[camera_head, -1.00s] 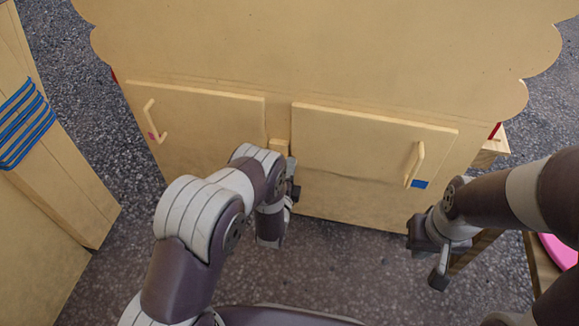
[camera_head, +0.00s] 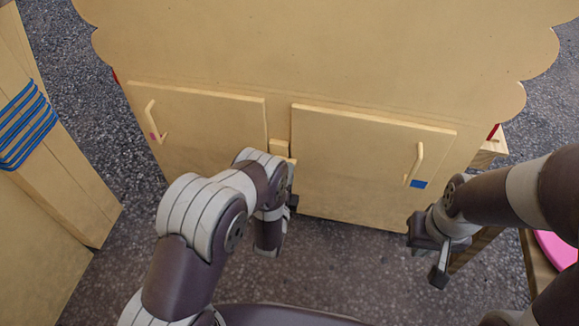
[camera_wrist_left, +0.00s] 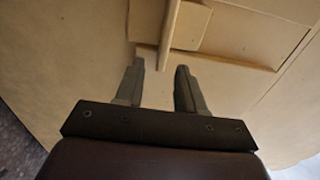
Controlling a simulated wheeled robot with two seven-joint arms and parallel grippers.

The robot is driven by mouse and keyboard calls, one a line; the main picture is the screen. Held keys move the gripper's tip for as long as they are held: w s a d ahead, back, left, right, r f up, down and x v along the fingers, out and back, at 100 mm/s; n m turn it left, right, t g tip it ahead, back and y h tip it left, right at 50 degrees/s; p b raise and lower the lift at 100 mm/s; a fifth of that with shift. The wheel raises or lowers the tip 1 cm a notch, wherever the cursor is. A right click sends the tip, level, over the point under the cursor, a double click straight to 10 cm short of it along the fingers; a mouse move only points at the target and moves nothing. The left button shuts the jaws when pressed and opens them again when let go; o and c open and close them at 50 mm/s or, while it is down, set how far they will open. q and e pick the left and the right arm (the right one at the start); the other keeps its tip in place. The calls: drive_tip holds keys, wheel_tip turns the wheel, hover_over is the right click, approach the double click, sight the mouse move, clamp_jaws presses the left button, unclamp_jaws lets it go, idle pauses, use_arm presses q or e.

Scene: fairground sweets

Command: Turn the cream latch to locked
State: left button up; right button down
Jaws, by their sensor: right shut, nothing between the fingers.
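The cream latch (camera_head: 279,147) sits between the two cupboard doors in the head view, its lower part hidden behind my left arm. In the left wrist view a narrow cream bar (camera_wrist_left: 170,35), which looks like the latch's lever, comes down from the top edge beside a cream block (camera_wrist_left: 187,28). My left gripper (camera_wrist_left: 160,68) is open there, and the bar's lower end shows between its fingertips. I cannot tell whether they touch it. In the head view my left gripper (camera_head: 292,200) is mostly hidden by its wrist. My right gripper (camera_head: 438,278) is shut and empty.
The left door (camera_head: 205,120) and right door (camera_head: 365,145) look closed, each with a bar handle. A blue mark (camera_head: 418,184) is by the right handle. A panel with blue cords (camera_head: 25,125) stands left. A pink object (camera_head: 556,249) is at right.

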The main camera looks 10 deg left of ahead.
use_arm(q)
drive_tip(key=s+p, duration=0.2)
drive_tip(key=s, duration=0.8)
drive_tip(key=shift+a+p, duration=0.2)
drive_tip(key=shift+p, duration=0.2)
